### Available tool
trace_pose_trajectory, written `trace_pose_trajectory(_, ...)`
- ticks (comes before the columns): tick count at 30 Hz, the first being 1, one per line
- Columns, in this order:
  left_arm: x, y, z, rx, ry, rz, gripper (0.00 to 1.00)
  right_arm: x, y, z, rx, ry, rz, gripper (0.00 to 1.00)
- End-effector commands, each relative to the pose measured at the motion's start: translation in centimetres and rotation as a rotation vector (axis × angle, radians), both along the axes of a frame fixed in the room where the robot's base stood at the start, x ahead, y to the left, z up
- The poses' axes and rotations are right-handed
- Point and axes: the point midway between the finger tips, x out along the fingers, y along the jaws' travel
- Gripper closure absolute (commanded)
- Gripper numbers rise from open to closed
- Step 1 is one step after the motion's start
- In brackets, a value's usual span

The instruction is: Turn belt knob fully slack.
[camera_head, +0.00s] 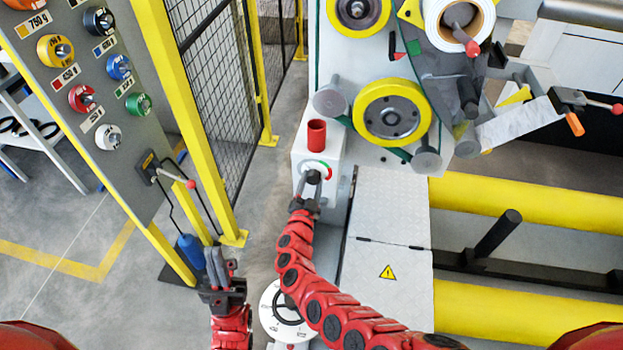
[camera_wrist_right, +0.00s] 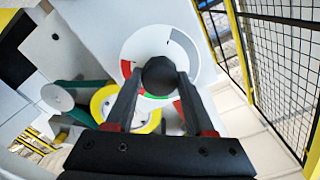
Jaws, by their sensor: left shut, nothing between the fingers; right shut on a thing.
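The belt knob (camera_head: 314,176) is a black round knob on the front of a white box under a red cylinder. Its round dial (camera_head: 326,166) shows green and red bands. My right gripper (camera_head: 309,186) is shut on the knob. In the right wrist view the knob (camera_wrist_right: 160,76) sits between the two black fingertips, with the white dial (camera_wrist_right: 136,48) behind it showing red, green and grey parts. Any pointer on the knob is hidden or too small to tell. My left gripper (camera_head: 219,264) is shut and empty, low and left of the box.
A grey panel with coloured weights (camera_head: 118,67) stands at the left, beside a yellow-framed mesh fence (camera_head: 215,90). Yellow wheels (camera_head: 392,112) and a belt are above right of the knob. A white handwheel (camera_head: 268,302) is below. Diamond-plate covers (camera_head: 390,215) lie to the right.

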Motion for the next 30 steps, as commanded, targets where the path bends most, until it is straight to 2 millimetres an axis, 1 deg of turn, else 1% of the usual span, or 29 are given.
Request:
trace_pose_trajectory(1,0.0,0.0,0.5,0.0,0.0,0.0,1.0,0.0,0.1,0.1,-0.042,0.012,0.004,1.0)
trace_pose_trajectory(3,0.0,0.0,0.7,0.0,0.0,0.0,1.0,0.0,0.2,0.1,-0.109,0.026,0.006,1.0)
trace_pose_trajectory(12,0.0,0.0,1.6,0.0,0.0,0.0,1.0,0.0,0.1,0.0,-0.389,0.08,0.005,1.0)
trace_pose_trajectory(21,0.0,0.0,2.1,0.0,0.0,0.0,1.0,0.0,0.1,0.0,-0.668,0.135,0.003,1.0)
trace_pose_trajectory(30,0.0,0.0,2.0,0.0,0.0,0.0,1.0,0.0,0.0,-0.1,-0.948,0.19,0.002,1.0)
